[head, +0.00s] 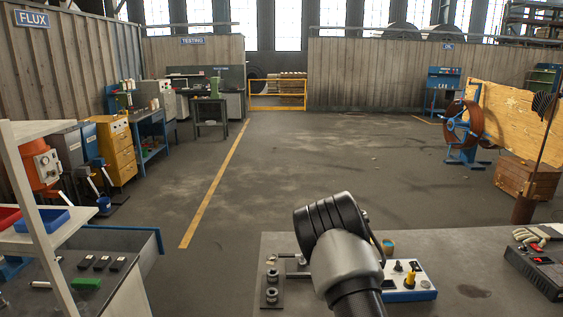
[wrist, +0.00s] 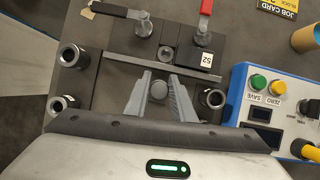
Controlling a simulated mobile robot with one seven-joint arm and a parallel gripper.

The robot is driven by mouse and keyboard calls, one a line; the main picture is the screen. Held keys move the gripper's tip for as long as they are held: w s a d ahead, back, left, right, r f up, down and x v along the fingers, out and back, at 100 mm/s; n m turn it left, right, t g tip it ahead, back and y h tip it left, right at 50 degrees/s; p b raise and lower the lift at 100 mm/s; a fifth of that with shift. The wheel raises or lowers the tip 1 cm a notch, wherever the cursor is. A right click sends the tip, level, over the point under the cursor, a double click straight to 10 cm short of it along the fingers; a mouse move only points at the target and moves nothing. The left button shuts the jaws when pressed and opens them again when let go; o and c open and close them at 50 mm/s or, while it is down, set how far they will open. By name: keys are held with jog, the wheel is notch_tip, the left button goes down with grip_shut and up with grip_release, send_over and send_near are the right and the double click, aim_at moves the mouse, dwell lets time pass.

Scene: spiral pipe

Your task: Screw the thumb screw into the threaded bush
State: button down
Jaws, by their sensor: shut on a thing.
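My gripper (wrist: 159,92) is in the wrist view, with its two grey fingers closed in on a small round grey head, which I take to be the thumb screw (wrist: 158,90). Below them is a dark fixture plate (wrist: 113,88) with ring-shaped bushes. Two bushes stand at its left, an upper one (wrist: 71,55) and a lower one (wrist: 61,103); another bush (wrist: 213,98) is right of the fingers. Whatever is under the held head is hidden, so I cannot tell whether it sits in a threaded bush. In the head view my arm hides the fingertips and screw.
A black-handled clamp (wrist: 143,25) and a red-handled clamp (wrist: 204,35) stand along the plate's far side. A metal bar (wrist: 150,70) crosses the plate. A blue-white control box (wrist: 275,100) is at right, also in the head view (head: 408,285). Bare bench (head: 470,265) lies beyond it.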

jog(key=shift+m+h+p, duration=0.3)
jog(key=shift+m+p, duration=0.2)
jog(key=shift+p, duration=0.3)
jog(key=shift+m+p, duration=0.4)
jog(key=shift+p, duration=0.05)
jog(key=shift+a+f+m+h, duration=0.1)
jog(key=shift+f+m+h, duration=0.05)
jog(key=shift+m+h, duration=0.65)
jog(key=shift+m, duration=0.6)
jog(key=c, duration=1.7)
grip_release()
jog(key=shift+d+n+b, duration=0.2)
jog(key=shift+n+b, duration=0.3)
jog(key=shift+b, duration=0.4)
jog(key=shift+a+n+y+b, duration=0.1)
jog(key=shift+n+y+b, duration=0.8)
jog(key=shift+n+b, duration=0.85)
